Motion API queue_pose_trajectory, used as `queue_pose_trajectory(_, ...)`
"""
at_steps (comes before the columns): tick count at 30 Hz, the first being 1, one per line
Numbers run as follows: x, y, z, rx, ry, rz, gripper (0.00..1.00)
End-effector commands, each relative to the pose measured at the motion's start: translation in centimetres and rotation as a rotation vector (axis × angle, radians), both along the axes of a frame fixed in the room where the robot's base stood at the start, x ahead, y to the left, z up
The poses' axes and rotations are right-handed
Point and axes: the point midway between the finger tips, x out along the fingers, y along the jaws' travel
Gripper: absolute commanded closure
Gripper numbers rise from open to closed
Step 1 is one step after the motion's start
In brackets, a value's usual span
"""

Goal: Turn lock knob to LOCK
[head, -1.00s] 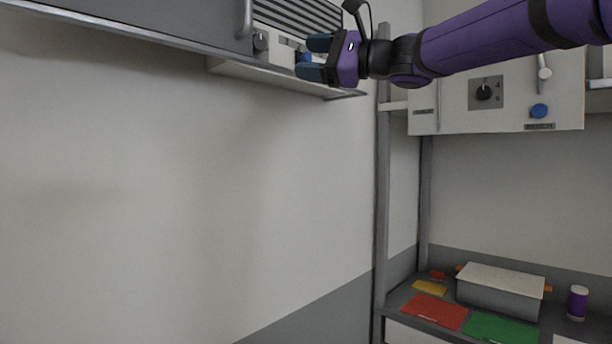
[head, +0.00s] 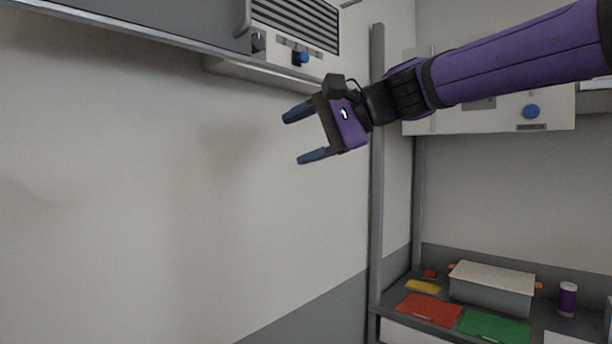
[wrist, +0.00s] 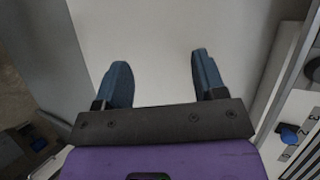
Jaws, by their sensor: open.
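My gripper (head: 291,138) is open and empty, its two blue fingers pointing left, apart from everything, below the wall unit. In the wrist view my gripper (wrist: 159,60) has only bare pale wall between its fingers. A small blue knob (head: 302,57) sits on the wall unit's front, under the vents. A dark knob (head: 258,42) is to its left, beside a handle. In the wrist view, a blue knob (wrist: 289,134) is at the right on a white panel with numbers. I cannot read a LOCK label, nor tell which knob is the lock knob.
A white panel box (head: 480,118) with a blue button (head: 531,111) hangs at the right, partly behind my arm. A metal post (head: 377,200) stands between. Below, a shelf bears a grey bin (head: 490,290), coloured sheets and a purple canister (head: 567,299). The wall below my gripper is clear.

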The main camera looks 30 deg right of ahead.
Motion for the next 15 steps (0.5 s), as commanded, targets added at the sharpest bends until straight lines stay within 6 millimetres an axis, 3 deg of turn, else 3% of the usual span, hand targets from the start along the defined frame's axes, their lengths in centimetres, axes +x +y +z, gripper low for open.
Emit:
queue_pose_trajectory(9, -2.3, 0.3, -4.4, -0.202, 0.012, 0.05, 0.36)
queue_pose_trajectory(15, -3.1, 0.3, -5.8, -0.269, 0.016, 0.068, 0.36)
